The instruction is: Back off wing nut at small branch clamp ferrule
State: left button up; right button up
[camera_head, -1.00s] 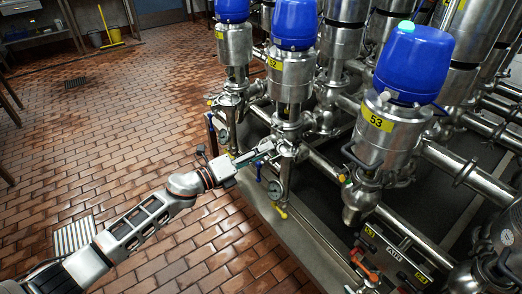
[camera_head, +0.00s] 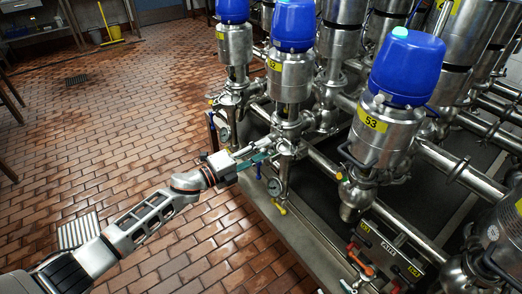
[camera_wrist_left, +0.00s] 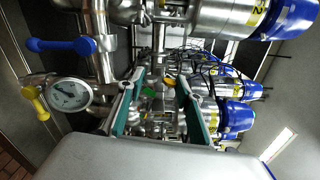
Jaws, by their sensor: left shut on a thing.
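My left gripper (camera_head: 268,152) reaches in from the left to the steel pipework under the valve labelled 52 (camera_head: 290,75). Its teal-lined fingers are at a small clamp ferrule (camera_head: 285,147) on the branch below that valve. In the left wrist view the fingers (camera_wrist_left: 164,88) point away from the camera, one on each side of the small fittings. The gripper is shut on a small part there, apparently the wing nut. The nut is too small and too hidden by the fingers to make out clearly. My right gripper is not in view.
A pressure gauge (camera_wrist_left: 68,94), a blue-handled valve (camera_wrist_left: 60,45) and a yellow handle (camera_wrist_left: 35,102) sit close beside the fingers. The valve labelled 53 (camera_head: 385,120) stands to the right. Open tiled floor (camera_head: 130,120) lies left of the skid.

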pick_arm(q)
jog(key=o, duration=1.1)
jog(key=v, duration=1.2)
